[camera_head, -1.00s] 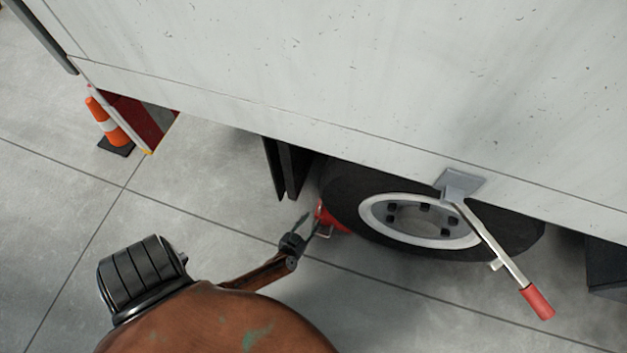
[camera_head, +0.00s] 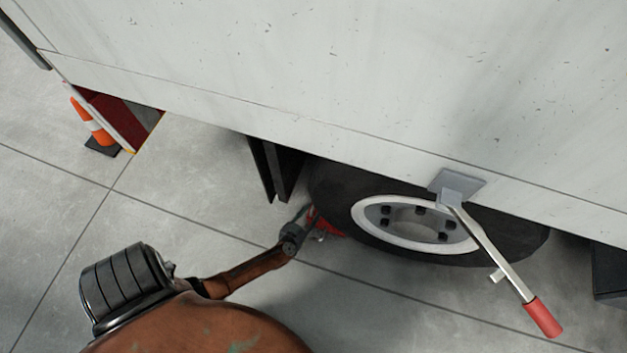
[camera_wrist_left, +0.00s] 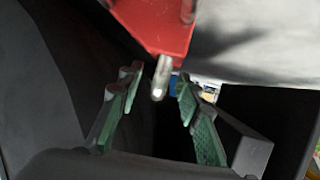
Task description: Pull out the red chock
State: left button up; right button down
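The red chock (camera_head: 327,229) sits on the floor against the left side of the truck wheel (camera_head: 330,195). In the head view my left gripper (camera_head: 304,216) is at the chock and partly covers it. In the left wrist view the red chock (camera_wrist_left: 152,22) fills the top middle, and a pale metal handle (camera_wrist_left: 160,78) sticks out from it. The left gripper's green-padded fingers (camera_wrist_left: 157,88) are spread apart, with the handle's end between them and a gap on both sides. My right gripper is in neither view.
The white truck side (camera_head: 330,80) hangs over the wheel. A lever with a red grip (camera_head: 543,317) slants down in front of the wheel. Dark mud flaps (camera_head: 275,170) hang left of the wheel. An orange cone (camera_head: 92,125) stands far left. The floor between is clear.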

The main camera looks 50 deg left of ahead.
pick_arm(q)
jog(key=shift+c, duration=0.5)
grip_shut()
dwell(0.6)
